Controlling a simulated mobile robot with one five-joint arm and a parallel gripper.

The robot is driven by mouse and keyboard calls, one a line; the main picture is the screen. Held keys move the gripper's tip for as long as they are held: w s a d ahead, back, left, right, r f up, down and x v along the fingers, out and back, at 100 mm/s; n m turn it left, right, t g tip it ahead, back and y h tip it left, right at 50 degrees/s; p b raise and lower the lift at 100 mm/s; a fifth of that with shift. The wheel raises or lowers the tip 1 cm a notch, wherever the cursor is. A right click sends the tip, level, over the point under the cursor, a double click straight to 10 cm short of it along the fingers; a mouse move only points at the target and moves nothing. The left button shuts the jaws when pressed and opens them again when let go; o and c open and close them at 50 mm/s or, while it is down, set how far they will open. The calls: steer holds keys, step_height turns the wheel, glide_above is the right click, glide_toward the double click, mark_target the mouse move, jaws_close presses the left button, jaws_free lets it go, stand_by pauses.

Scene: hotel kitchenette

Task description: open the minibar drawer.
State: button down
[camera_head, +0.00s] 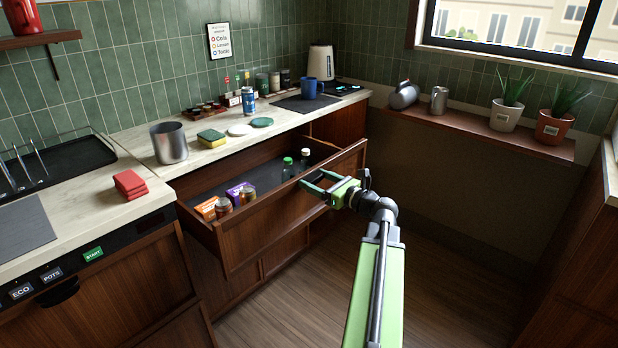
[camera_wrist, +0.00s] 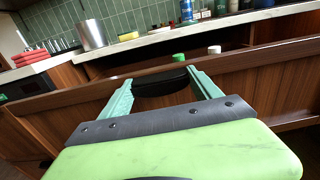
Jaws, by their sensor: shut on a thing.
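The minibar drawer (camera_head: 290,209) stands pulled out under the marble counter, with its inside in view. My gripper (camera_head: 314,181) is at the upper part of the drawer's wooden front. In the wrist view its two teal fingers sit at either side of the dark drawer handle (camera_wrist: 160,83), and it is shut on that handle. In the head view the handle is hidden behind the gripper. Inside the drawer are an orange box (camera_head: 206,208), a purple box (camera_head: 238,192), small jars (camera_head: 248,196) and two bottles, one with a green cap (camera_head: 288,164) and one with a white cap (camera_head: 305,158).
A metal canister (camera_head: 169,143), a sponge (camera_head: 211,138), a blue can (camera_head: 248,101) and a blue mug (camera_head: 309,88) stand on the counter above. A ledge (camera_head: 470,122) with plants is at right. The wooden floor (camera_head: 450,280) beside my arm is clear.

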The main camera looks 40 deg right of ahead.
steer(key=shift+s+d+r, duration=0.1)
steer(key=shift+s+d, duration=0.05)
steer(key=shift+s, duration=0.6)
steer(key=shift+c, duration=1.8)
jaws_free()
